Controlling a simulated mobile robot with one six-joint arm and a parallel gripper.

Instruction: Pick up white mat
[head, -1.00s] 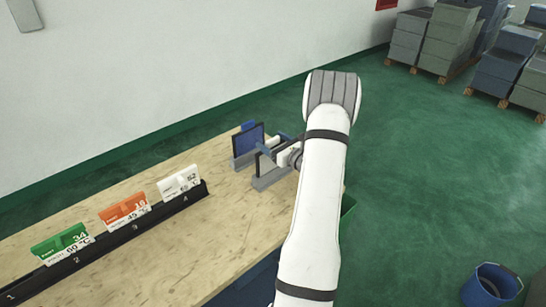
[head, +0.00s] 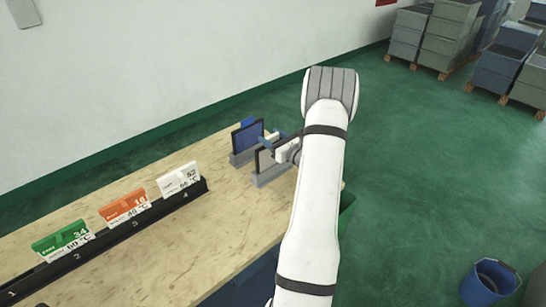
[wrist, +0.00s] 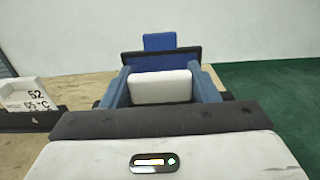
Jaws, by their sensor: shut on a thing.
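The white mat (wrist: 160,87) shows in the wrist view as a pale block between the two blue fingers of my gripper (wrist: 162,88). My gripper is shut on it, one finger at each side. In the head view my gripper (head: 268,141) is at the far right end of the bench, over a grey stand (head: 271,177) with a dark-edged panel. The mat is mostly hidden there by the gripper and panel. I cannot tell whether it is clear of the stand.
A blue panel (head: 246,138) in a dark frame stands just beyond, also in the wrist view (wrist: 160,62). Green (head: 60,240), orange (head: 122,207) and white (head: 178,179) cards stand in a black rail on the wooden bench (head: 150,250). A blue bucket (head: 490,285) is on the floor.

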